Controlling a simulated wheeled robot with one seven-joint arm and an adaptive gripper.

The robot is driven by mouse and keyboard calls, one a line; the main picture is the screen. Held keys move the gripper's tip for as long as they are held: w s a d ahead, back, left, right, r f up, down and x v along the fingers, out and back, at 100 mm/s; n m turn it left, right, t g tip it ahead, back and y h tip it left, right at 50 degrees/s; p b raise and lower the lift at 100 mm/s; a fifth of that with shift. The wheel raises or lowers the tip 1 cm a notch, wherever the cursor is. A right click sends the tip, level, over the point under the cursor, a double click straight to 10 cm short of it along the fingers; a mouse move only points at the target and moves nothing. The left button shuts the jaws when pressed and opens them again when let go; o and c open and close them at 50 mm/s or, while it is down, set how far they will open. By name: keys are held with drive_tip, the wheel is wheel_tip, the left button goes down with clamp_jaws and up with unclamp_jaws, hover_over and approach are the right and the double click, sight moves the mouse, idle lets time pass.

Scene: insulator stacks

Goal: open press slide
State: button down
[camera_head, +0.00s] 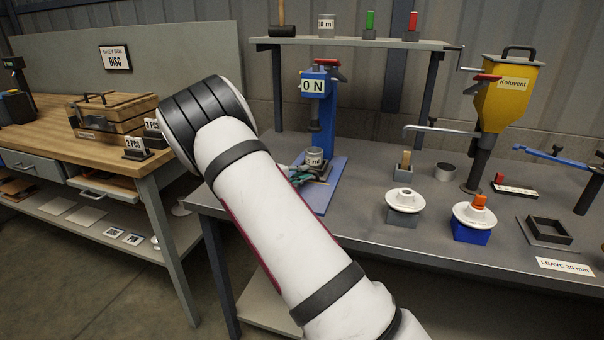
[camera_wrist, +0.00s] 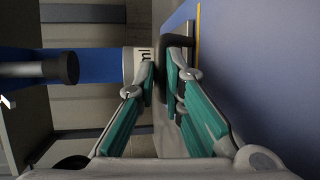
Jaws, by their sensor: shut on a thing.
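The press (camera_head: 317,90) is a blue column with a "0 N" display, standing on a blue base plate (camera_head: 325,200). A small labelled cup (camera_head: 314,158) sits low under its ram. In the wrist view, the ram (camera_wrist: 62,68) points toward the cup (camera_wrist: 139,62) with a gap between them. The cup is at a dark slide part (camera_wrist: 177,41) just above the blue base. My gripper (camera_head: 306,178) is low in front of the cup. In the wrist view, its teal-padded fingers (camera_wrist: 161,80) are shut on the front of the slide; the gripped part is mostly hidden.
A yellow hopper (camera_head: 502,100) stands to the right. White insulator discs sit on a grey block (camera_head: 403,200) and a blue block (camera_head: 474,218). A shelf (camera_head: 360,43) spans above the press. A wooden bench (camera_head: 100,150) stands at left.

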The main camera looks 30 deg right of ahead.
drive_tip(key=s+a+p, duration=0.1)
drive_tip(key=s+a, duration=0.2)
drive_tip(key=s+a+p, duration=0.1)
drive_tip(key=s+a, duration=0.2)
drive_tip(key=a, duration=0.1)
drive_tip(key=s+a+p, duration=0.1)
drive_tip(key=s+a, duration=0.1)
drive_tip(key=a, duration=0.2)
drive_tip(key=shift+s+a+p, duration=0.15)
drive_tip(key=shift+s+p, duration=0.15)
drive_tip(key=shift+s, duration=0.1)
drive_tip(key=c, duration=1.7)
unclamp_jaws()
drive_tip(key=v, duration=1.2)
